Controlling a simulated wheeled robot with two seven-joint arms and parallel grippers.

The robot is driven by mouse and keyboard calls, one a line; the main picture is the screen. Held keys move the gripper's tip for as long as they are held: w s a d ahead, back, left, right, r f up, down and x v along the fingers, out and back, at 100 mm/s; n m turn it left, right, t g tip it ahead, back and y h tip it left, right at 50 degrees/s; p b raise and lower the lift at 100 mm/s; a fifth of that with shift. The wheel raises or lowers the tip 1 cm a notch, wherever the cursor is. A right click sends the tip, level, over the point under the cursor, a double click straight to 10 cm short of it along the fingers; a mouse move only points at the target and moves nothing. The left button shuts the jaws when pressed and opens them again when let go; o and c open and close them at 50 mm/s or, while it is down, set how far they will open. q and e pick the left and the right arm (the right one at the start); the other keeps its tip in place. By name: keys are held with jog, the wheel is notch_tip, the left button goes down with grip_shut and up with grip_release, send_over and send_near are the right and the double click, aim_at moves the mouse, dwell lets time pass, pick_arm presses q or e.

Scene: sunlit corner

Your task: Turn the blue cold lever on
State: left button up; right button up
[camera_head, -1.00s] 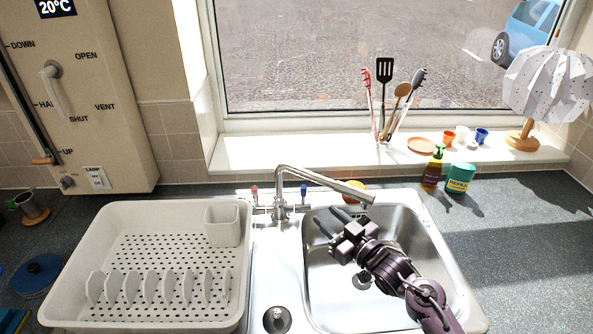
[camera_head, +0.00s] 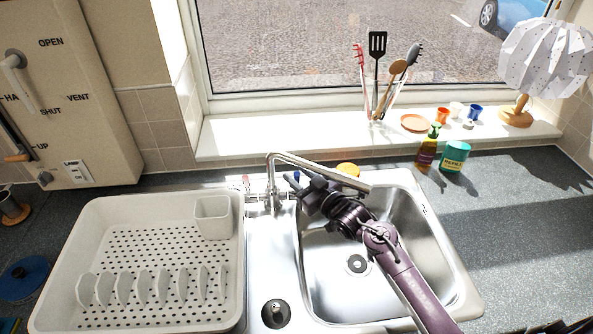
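The blue cold lever (camera_head: 297,176) stands on the right side of the chrome tap (camera_head: 271,180), partly hidden by my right gripper. The red lever (camera_head: 245,182) stands on the tap's left side. My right gripper (camera_head: 291,184) reaches over the sink bowl to the tap, with its fingertips at or very close to the blue lever. I cannot tell whether they touch it or how far apart the fingers are. My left gripper is not in view.
The tap's spout (camera_head: 320,172) runs right, just above my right gripper. A white dish rack (camera_head: 140,210) stands left of the steel sink (camera_head: 392,268). A brown bottle (camera_head: 427,152) and a teal tub (camera_head: 454,157) stand behind it at right. The right worktop is mostly clear.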

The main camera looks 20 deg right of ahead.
jog(key=shift+w+a, duration=0.2)
jog(key=shift+w, duration=0.2)
jog(key=shift+c, duration=0.4)
grip_shut()
